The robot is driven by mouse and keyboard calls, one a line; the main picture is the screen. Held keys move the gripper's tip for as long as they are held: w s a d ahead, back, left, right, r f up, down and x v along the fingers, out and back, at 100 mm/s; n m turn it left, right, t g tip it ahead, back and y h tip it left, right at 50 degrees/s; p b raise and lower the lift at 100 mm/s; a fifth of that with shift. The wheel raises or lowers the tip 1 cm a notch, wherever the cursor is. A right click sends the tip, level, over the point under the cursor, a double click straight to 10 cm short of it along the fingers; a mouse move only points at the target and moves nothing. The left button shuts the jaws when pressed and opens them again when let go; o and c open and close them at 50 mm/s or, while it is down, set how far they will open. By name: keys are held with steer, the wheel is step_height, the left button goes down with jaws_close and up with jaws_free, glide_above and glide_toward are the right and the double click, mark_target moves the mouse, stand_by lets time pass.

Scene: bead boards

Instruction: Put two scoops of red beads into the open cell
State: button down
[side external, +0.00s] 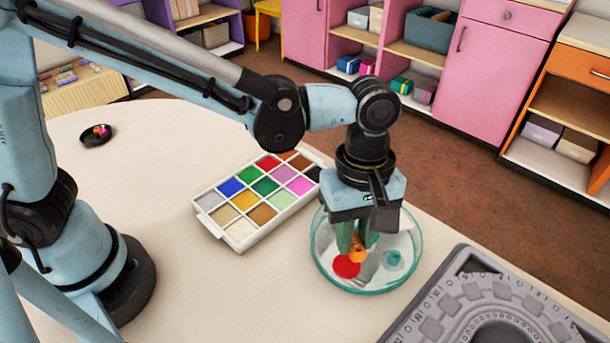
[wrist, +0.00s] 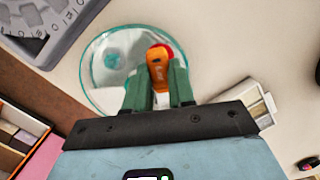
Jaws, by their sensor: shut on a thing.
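My gripper (side external: 356,240) has green fingers and points down over a round glass dish (side external: 322,262). It is shut on an orange handle (side external: 357,248), which also shows between the fingers in the wrist view (wrist: 158,72). A red round shape (side external: 346,266) sits at the handle's lower end; I cannot tell whether it is a scoop bowl or beads. A white bead tray (side external: 230,243) left of the dish has several colour-filled cells, including a red cell (side external: 267,162) at its far side. A dark cell at its right end is partly hidden by my gripper; I cannot tell if it is empty.
Pale and teal pieces lie in the dish, including a teal round one (side external: 392,259). A grey bead board (side external: 440,310) lies at the lower right. A small black bowl (side external: 96,140) with coloured bits stands far left. The table between bowl and tray is clear.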

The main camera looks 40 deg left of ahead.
steer(key=shift+w+a+f+n+t+h, duration=0.1)
steer(key=shift+w+a+n+h, duration=1.05)
steer(key=shift+a, duration=2.65)
steer(key=shift+w+a+f+n+t+h, duration=0.15)
steer(key=shift+w+a+n+h, duration=0.95)
steer(key=shift+a, duration=2.7)
steer(key=shift+w+a+f+n+t+h, duration=0.1)
steer(key=shift+w+a+n+h, duration=1)
steer(key=shift+a, duration=2.7)
steer(key=shift+w+a+f+m+y, duration=0.2)
steer(key=shift+f+y, duration=0.1)
steer(key=shift+f, duration=0.35)
steer(key=shift+w+a+f+m+y, duration=0.15)
steer(key=shift+w+f+y, duration=0.1)
steer(key=shift+f, duration=0.4)
steer(key=shift+d+r, duration=0.1)
